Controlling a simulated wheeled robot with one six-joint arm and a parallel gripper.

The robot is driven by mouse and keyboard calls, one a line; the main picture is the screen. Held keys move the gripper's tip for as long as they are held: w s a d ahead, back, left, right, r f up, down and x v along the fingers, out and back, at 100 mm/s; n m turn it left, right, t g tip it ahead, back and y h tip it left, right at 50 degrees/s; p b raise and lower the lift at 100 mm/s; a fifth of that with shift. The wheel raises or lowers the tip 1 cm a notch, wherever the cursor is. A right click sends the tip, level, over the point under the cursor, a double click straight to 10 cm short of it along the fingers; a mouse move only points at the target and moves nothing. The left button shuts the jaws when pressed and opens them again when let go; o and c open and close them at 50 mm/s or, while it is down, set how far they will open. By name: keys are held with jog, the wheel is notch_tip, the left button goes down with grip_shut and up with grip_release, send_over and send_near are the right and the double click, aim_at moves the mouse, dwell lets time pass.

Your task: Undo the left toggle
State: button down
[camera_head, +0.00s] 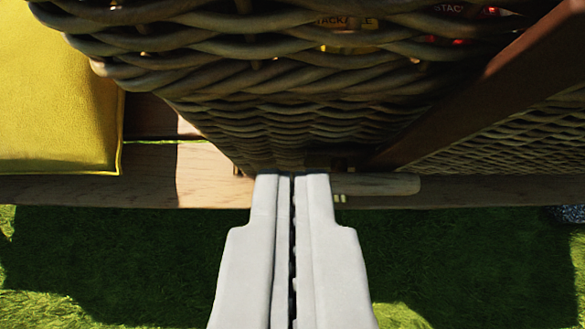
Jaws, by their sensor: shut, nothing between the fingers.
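A wicker basket (300,75) fills the upper part of the head view. A pale wooden toggle (378,184) lies level at the foot of its front, with small yellowish cord loops by it. My gripper (292,178) is shut and empty. Its fingertips are at the toggle's left end in the picture and hide that part. I cannot tell whether they touch it. Only one toggle shows clearly, and I cannot tell if it is the left one or whether the cord is still around it.
A yellow cushion or padded block (60,95) is on the left, on the wooden table (150,178). A dark brown bar (480,85) slants across the basket on the right. Grass (110,260) shows below the table edge, with open room there.

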aim_at(340, 184)
jog(key=shift+w+f, duration=0.2)
jog(key=shift+f, duration=2.05)
jog(key=shift+a+f, duration=0.5)
jog(key=shift+f, duration=0.05)
jog(key=shift+a+f, duration=0.25)
jog(key=shift+f, duration=0.2)
jog(key=shift+r, duration=0.95)
dwell(0.3)
